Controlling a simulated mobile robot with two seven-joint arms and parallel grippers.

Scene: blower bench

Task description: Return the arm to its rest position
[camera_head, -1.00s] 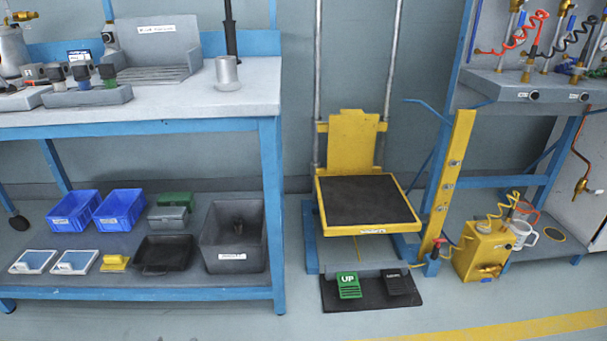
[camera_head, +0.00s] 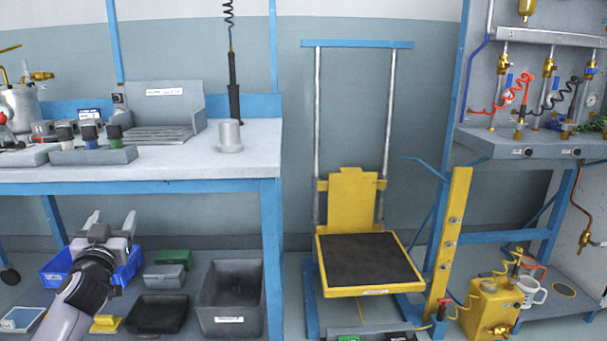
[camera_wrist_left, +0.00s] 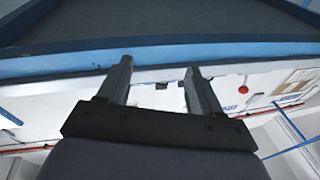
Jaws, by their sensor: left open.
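My right gripper shows in neither view.
A workbench (camera_head: 200,165) with a blue frame stands at left. A blue bin (camera_head: 55,268) is partly hidden behind my gripper. A grey bin (camera_head: 232,285) is on the shelf. A yellow lift (camera_head: 365,292) stands in the middle, a yellow box (camera_head: 488,305) at right.

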